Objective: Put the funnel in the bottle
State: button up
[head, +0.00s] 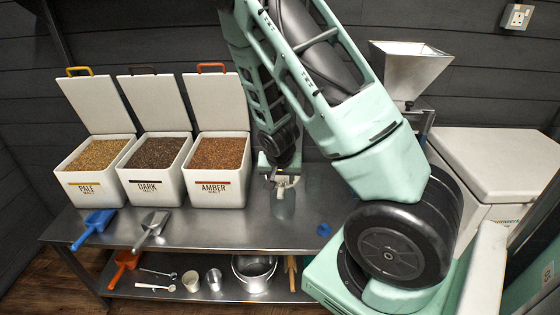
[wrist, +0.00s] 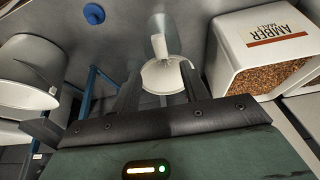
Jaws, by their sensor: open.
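A small white funnel (wrist: 164,78) shows in the wrist view between my gripper's fingers, with its wide mouth nearest the camera and its spout pointing away. In the head view the funnel (head: 287,181) is small, just below my gripper (head: 272,176). A pale, see-through bottle (head: 280,203) appears to stand on the steel table under it; how far the spout sits inside the bottle I cannot tell. In the wrist view my gripper (wrist: 160,92) is open, with dark fingers on either side of the funnel. The bottle is faint behind the spout there.
A blue cap-like piece (head: 324,230) lies on the steel table (head: 250,232). Three open malt bins, including the amber one (head: 217,185), stand at left, with a blue scoop (head: 94,227) and a grey scoop (head: 150,230) before them. A metal hopper (head: 405,72) is at right.

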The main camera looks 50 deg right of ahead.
jog(key=p+v, duration=0.1)
jog(key=v, duration=0.9)
jog(key=shift+f, duration=0.1)
jog(key=s+a+r+n+y, duration=0.1)
jog(key=a+r+n, duration=0.15)
jog(key=a, duration=0.45)
jog(key=s+a+r+n+g+y+p, duration=0.1)
jog(key=a+n+y, duration=0.15)
jog(key=a, duration=0.45)
jog(key=s+a+r+n+y, duration=0.1)
jog(key=a+n, duration=0.2)
jog(key=a, duration=0.4)
jog(key=s+a+r+n+g, duration=0.1)
jog(key=s+a+r+n, duration=0.2)
jog(key=s+a+n, duration=0.2)
jog(key=s+a+r+n, duration=0.4)
jog(key=s+a+n, duration=0.1)
jog(key=s+a, duration=0.2)
jog(key=shift+s+a+g+p, duration=0.25)
jog(key=shift+s+g+p, duration=0.15)
jog(key=shift+s, duration=0.5)
